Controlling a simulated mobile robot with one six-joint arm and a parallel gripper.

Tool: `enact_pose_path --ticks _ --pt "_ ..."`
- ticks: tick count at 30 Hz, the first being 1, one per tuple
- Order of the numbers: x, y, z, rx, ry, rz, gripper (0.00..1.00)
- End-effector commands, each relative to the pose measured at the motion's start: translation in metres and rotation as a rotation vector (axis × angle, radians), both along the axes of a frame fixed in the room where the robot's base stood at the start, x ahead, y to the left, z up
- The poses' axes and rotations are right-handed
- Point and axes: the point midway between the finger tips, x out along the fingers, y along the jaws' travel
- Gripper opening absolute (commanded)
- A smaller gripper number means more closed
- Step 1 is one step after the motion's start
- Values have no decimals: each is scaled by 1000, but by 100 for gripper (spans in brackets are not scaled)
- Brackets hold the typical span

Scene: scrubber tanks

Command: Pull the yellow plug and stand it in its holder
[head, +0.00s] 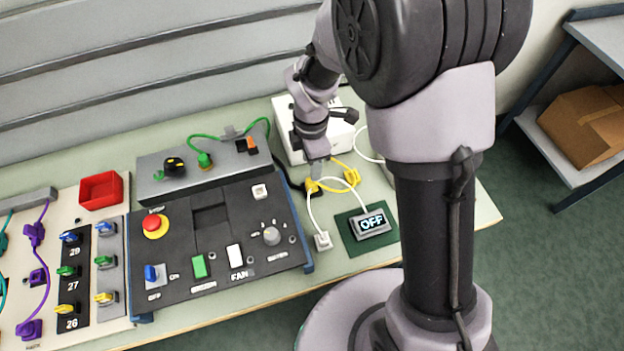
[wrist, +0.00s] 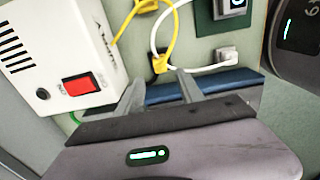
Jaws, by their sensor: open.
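A yellow plug (head: 312,186) is just below my gripper (head: 318,172) in the head view, on the bench by the control panel's right edge. It also shows in the wrist view (wrist: 160,65), just beyond my fingertips (wrist: 159,78) and roughly between them. My jaws are apart, with nothing seen between them. A second yellow piece (head: 351,177) lies to the right, near the white box, and shows at the top of the wrist view (wrist: 147,5). A yellow cord (head: 338,189) loops nearby. I cannot make out which piece is the holder.
A white box (head: 285,125) with a red switch (wrist: 82,88) stands behind the gripper. A white plug (head: 323,240) and white cords lie close. The dark control panel (head: 215,275) is at left.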

Motion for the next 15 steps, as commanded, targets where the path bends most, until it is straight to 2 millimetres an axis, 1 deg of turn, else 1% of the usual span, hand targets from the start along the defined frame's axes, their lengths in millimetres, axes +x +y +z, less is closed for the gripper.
enact_pose_path --ticks 8,11,15 --pt "0 0 -3 0 0 -4 45" --pt "0 0 -9 0 0 -4 45" --pt "0 0 -26 0 0 -5 45"
